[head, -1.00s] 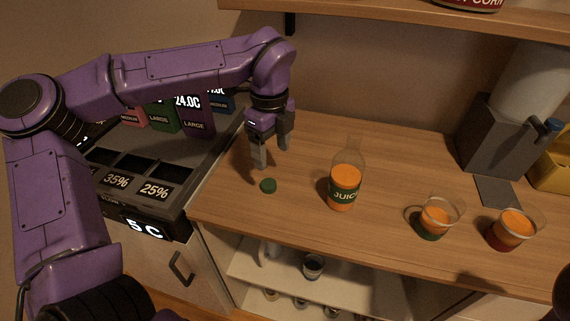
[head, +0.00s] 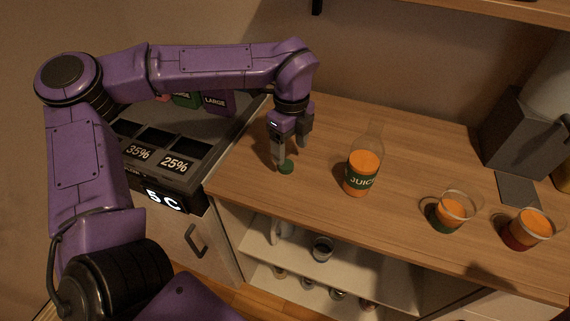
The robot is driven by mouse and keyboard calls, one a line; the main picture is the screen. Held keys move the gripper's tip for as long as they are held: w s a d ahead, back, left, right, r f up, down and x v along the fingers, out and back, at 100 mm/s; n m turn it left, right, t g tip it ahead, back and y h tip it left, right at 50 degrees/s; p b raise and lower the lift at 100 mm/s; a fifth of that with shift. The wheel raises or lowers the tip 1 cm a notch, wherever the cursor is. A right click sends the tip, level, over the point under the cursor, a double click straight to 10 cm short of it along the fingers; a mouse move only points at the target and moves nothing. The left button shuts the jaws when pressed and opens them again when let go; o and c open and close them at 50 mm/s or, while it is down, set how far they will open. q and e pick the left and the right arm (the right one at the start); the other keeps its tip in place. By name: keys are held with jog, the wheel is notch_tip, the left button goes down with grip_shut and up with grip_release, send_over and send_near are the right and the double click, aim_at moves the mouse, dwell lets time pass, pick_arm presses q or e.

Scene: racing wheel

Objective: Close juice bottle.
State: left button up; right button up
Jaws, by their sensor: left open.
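The juice bottle (head: 362,173) stands upright on the wooden counter, filled with orange juice, with a green label and a clear neck. Its top shows no cap. A small green cap (head: 286,168) lies on the counter to the left of the bottle. My left gripper (head: 293,157) points down at the cap, open, with one finger overlapping the cap's left edge in the picture and the other finger behind and to the right. I cannot tell whether a finger touches the cap. My right gripper is not in view.
Two glasses of orange juice, one (head: 452,211) nearer the bottle and one (head: 528,229) further right, stand on the counter (head: 400,214). A grey dispenser (head: 522,135) stands at the back right. A black compartment unit (head: 165,150) adjoins the counter's left end.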

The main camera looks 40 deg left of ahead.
aim_at(287, 165)
pick_arm(q)
jog(key=f, duration=0.1)
jog(key=f+p, duration=0.1)
jog(key=f, duration=0.2)
jog(key=shift+s+a+f, duration=0.15)
jog(key=shift+s+a, duration=0.1)
jog(key=shift+a, duration=0.1)
jog(key=shift+f, duration=0.5)
jog(key=c, duration=1.1)
